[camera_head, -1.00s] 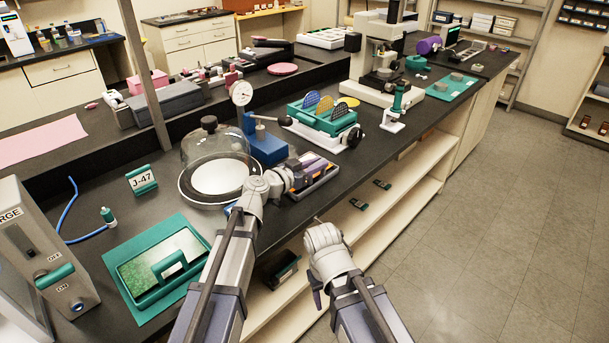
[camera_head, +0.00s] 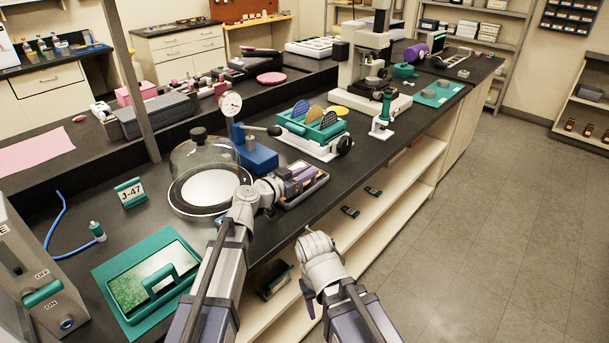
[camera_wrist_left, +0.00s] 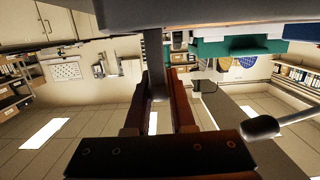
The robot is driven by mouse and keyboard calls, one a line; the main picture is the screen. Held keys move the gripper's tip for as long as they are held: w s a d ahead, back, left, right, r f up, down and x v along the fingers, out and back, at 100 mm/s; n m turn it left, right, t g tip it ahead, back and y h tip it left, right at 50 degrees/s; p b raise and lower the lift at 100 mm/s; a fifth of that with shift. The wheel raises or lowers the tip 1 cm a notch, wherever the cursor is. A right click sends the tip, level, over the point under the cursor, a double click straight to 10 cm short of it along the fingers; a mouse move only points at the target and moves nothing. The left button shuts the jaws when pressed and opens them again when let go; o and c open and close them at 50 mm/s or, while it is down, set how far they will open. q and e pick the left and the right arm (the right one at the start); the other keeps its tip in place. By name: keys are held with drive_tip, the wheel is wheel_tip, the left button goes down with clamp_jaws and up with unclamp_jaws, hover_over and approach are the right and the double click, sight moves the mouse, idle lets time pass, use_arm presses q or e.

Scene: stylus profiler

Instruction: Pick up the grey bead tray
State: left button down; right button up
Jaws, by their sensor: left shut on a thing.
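The grey bead tray (camera_head: 318,182) is at the front edge of the black bench in the head view, right of the glass bell jar. My left gripper (camera_head: 297,182) reaches over it and covers much of it. In the left wrist view my left gripper (camera_wrist_left: 158,88) is shut on a narrow grey part of the tray, and the tray's grey body (camera_wrist_left: 210,14) fills the top. I cannot tell whether the tray touches the bench. My right gripper (camera_head: 308,298) hangs in front of the bench, clear of the tray; its fingertips do not show clearly.
The bell jar (camera_head: 203,170) stands close left of the tray. A blue-based dial gauge (camera_head: 255,156) and a green rack with coloured discs (camera_head: 312,130) stand behind it. The green-handled plate (camera_head: 155,275) lies front left. Open floor is at right.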

use_arm(q)
wheel_tip(320, 180, up, 10)
drive_tip(key=p, duration=0.9)
drive_tip(key=shift+f, duration=0.15)
drive_tip(key=shift+p, duration=0.3)
wheel_tip(320, 180, down, 10)
drive_tip(key=b, duration=1)
drive_tip(key=shift+f, duration=0.1)
drive_tip(key=c, duration=0.8)
unclamp_jaws()
drive_tip(key=shift+o, duration=0.2)
